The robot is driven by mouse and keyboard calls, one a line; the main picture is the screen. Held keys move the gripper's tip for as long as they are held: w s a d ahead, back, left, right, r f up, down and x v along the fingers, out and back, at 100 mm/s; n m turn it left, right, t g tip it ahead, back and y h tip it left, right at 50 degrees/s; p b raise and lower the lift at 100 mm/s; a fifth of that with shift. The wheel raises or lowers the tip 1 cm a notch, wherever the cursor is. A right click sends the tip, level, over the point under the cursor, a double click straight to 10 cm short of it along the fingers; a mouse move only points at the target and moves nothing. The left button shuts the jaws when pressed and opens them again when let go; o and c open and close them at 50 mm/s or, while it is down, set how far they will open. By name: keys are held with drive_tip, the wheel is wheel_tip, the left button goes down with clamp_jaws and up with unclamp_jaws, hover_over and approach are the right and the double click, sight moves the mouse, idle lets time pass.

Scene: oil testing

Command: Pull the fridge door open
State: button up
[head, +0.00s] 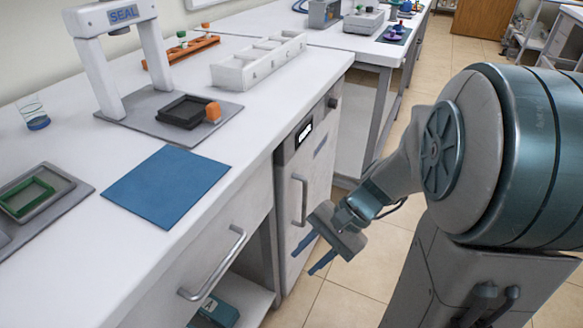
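The fridge (318,165) is a white unit built in under the counter, with a small lit display (304,133) on its dark top panel. Its door looks closed. A vertical grey bar handle (301,200) is on the left side of the door. My gripper (304,263) is in front of the door, lower in the picture than the handle and apart from it. Its two blue fingers are spread and point left, with nothing between them.
A drawer with a bar handle (213,268) is left of the fridge, above an open shelf (245,294). The counter (255,130) holds a SEAL press (122,14), a blue mat (168,186) and a white divided rack (258,62). Tiled floor (335,303) is free beside the gripper.

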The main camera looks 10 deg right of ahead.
drive_tip(key=w+d+f+m+t+y+b, duration=0.25)
drive_tip(key=w+d+f+m+t, duration=0.25)
drive_tip(key=w+d+m+t, duration=0.3)
drive_tip(key=w+d+f+m+t+y+b, duration=0.2)
drive_tip(key=w+d+f+m+t+b, duration=0.15)
drive_tip(key=w+d+m+t, duration=0.5)
drive_tip(key=w+a+m+g+b, duration=0.1)
drive_tip(key=w+a+b, duration=0.1)
drive_tip(key=w+a, duration=0.7)
drive_tip(key=a, duration=0.3)
drive_tip(key=shift+f+m+g, duration=0.3)
drive_tip(key=shift+m+g, duration=0.05)
drive_tip(key=shift+h, duration=0.25)
clamp_jaws()
